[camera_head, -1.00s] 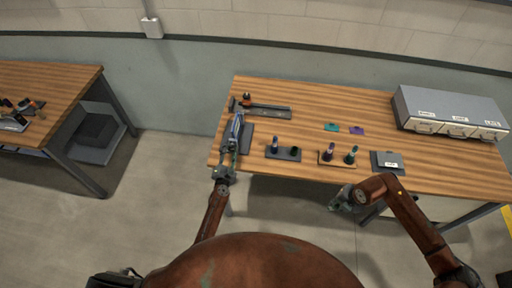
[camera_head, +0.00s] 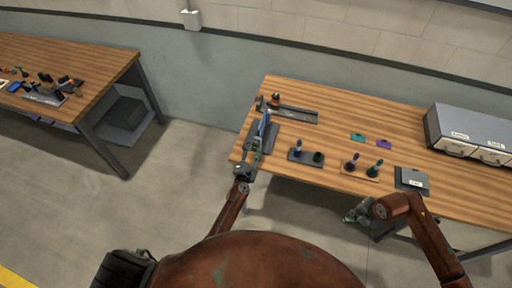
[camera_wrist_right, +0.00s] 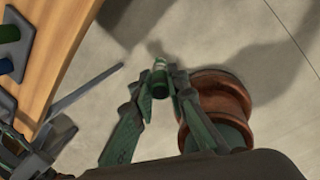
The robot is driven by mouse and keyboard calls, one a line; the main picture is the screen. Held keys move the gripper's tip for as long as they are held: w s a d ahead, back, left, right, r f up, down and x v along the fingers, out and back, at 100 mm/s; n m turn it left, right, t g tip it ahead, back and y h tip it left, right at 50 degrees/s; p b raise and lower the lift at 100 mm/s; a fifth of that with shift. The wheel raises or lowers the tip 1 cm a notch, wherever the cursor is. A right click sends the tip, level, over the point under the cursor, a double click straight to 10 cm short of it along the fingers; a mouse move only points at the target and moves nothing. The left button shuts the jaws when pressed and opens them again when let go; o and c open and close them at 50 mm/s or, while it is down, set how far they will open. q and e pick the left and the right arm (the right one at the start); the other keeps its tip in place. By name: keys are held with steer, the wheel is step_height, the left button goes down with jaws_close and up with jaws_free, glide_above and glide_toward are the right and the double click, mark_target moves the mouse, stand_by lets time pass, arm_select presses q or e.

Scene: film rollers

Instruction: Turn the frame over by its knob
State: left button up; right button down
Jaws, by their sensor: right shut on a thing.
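A dark flat plate with a small upright knob (camera_head: 275,98) lies at the back left of the table; I cannot tell if it is the frame. A thin blue panel (camera_head: 264,124) stands over a dark base (camera_head: 270,138) at the table's left end. My left gripper (camera_head: 250,145) is at that panel's near end; whether its fingers grip it is too small to tell. My right gripper (camera_head: 354,215) is in front of the table's front edge.
Dark (camera_head: 305,157) and tan (camera_head: 360,173) stands hold upright rollers near the front edge. A dark plate with a label (camera_head: 411,178) lies right of them. Green (camera_head: 358,137) and purple (camera_head: 384,144) pieces lie behind. A grey drawer cabinet (camera_head: 470,125) stands at the right.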

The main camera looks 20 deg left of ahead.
arm_select(q)
steer(key=shift+o, duration=0.9)
steer(key=shift+a, duration=0.1)
steer(key=s, duration=1.2)
steer(key=shift+a, duration=0.15)
steer(key=shift+f, duration=0.1)
